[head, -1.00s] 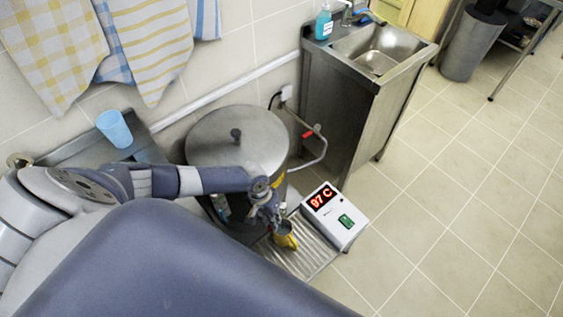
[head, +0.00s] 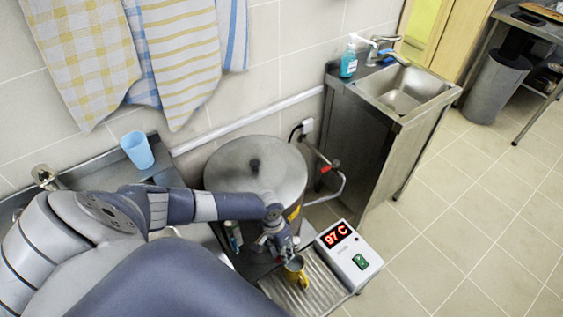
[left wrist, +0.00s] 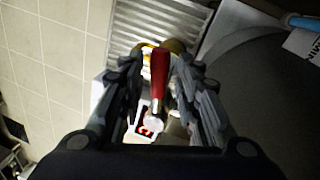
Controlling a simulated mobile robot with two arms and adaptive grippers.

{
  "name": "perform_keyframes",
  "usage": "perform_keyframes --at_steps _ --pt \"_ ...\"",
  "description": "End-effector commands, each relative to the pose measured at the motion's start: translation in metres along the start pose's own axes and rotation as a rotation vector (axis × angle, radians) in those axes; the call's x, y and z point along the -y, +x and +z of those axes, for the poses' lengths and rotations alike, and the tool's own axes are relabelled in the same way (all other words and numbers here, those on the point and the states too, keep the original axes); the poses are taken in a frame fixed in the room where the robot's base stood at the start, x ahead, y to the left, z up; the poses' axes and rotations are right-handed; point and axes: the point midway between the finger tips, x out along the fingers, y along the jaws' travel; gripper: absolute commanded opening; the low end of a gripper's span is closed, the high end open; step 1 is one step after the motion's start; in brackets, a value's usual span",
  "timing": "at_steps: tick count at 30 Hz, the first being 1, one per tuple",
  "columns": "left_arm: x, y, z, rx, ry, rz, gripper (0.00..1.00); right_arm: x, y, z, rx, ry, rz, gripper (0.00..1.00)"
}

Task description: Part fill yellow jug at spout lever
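The yellow jug (head: 296,273) stands on the ribbed metal drip tray (head: 318,286), at the front of the steel urn (head: 243,165). Its yellow rim also shows in the left wrist view (left wrist: 174,46). My left gripper (head: 276,240) is at the urn's front, just above the jug. In the left wrist view my left gripper (left wrist: 156,65) is open, its fingers on either side of the red spout lever (left wrist: 159,72), with gaps showing beside the lever. The spout is mostly hidden by the gripper in the head view. My right gripper is not in view.
A white box (head: 349,255) reading 97 C stands at the tray's right. A blue cup (head: 137,149) is on the counter behind my left arm. A steel sink unit (head: 378,150) stands right of the urn. The tiled floor (head: 460,230) at right is clear.

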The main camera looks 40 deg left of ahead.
Motion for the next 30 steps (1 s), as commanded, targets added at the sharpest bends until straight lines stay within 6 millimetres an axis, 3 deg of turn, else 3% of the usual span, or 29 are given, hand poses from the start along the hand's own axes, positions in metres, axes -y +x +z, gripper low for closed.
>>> perform_keyframes --at_steps 9,14,30 --pt "0.000 -0.001 0.000 -0.001 0.000 0.001 0.35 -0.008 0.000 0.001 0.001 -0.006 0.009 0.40" --pt "0.000 -0.013 -0.001 -0.001 0.000 0.001 0.35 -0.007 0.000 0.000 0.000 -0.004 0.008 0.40" --pt "0.001 -0.109 0.000 -0.002 0.000 0.000 0.35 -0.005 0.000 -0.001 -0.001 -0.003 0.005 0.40"
